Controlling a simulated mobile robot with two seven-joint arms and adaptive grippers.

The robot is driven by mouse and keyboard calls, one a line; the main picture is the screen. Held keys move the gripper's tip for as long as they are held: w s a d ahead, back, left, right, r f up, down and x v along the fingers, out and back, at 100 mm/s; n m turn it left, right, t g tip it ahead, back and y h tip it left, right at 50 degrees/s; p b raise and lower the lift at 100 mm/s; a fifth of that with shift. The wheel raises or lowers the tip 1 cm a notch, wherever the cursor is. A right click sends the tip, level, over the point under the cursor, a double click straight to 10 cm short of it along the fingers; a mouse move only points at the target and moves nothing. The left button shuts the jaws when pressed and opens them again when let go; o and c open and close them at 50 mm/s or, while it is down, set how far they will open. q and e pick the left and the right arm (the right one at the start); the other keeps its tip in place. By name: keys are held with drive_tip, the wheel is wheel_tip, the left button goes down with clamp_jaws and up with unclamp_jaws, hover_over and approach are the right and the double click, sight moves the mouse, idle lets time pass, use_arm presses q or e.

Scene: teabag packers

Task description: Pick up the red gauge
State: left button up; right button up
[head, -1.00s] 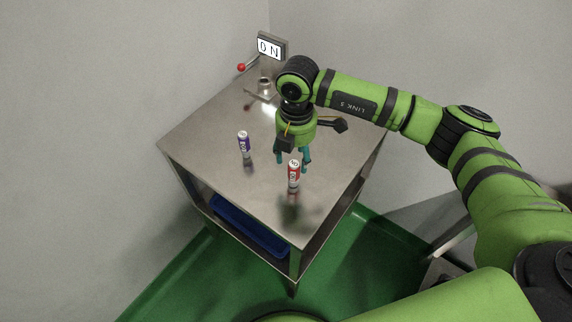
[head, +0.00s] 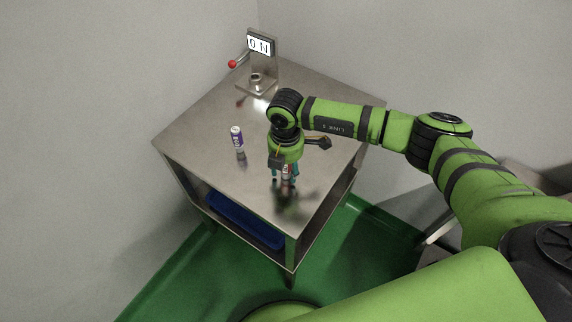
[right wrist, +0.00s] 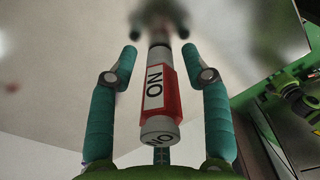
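The red gauge (head: 287,171) is a small red and white cylinder standing on the steel table, largely hidden by my right gripper in the head view. In the right wrist view the gauge (right wrist: 158,95) shows a white label reading "NO". My right gripper (head: 284,180) points down over it. In the right wrist view its teal fingers (right wrist: 160,60) stand on both sides of the gauge, with a visible gap on each side. My left gripper is out of view.
A purple and white gauge (head: 237,138) stands to the left on the steel table (head: 200,138). At the back is a stand with an "ON" sign (head: 260,43) and a red-knobbed lever (head: 232,64). A blue bin (head: 240,222) sits on the shelf below.

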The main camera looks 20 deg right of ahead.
clamp_jaws()
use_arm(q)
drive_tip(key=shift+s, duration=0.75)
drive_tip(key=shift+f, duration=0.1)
use_arm(e)
drive_tip(key=shift+r, duration=0.15)
drive_tip(key=shift+r, duration=0.6)
drive_tip(key=r, duration=0.1)
drive_tip(key=r+b, duration=0.1)
drive_tip(key=shift+d+r+b, duration=0.2)
drive_tip(key=shift+r+b, duration=0.1)
drive_tip(key=shift+r, duration=0.1)
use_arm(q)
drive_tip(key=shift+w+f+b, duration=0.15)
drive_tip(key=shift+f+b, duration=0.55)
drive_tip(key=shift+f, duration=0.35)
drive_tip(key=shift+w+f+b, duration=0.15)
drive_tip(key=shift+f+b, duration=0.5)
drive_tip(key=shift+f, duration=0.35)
use_arm(e)
drive_tip(key=s+d+r, duration=0.4)
drive_tip(key=d+r, duration=0.2)
drive_tip(key=d, duration=0.4)
drive_tip(key=shift+s+d+r, duration=0.2)
drive_tip(key=shift+s+r, duration=0.1)
drive_tip(key=shift+r, duration=0.1)
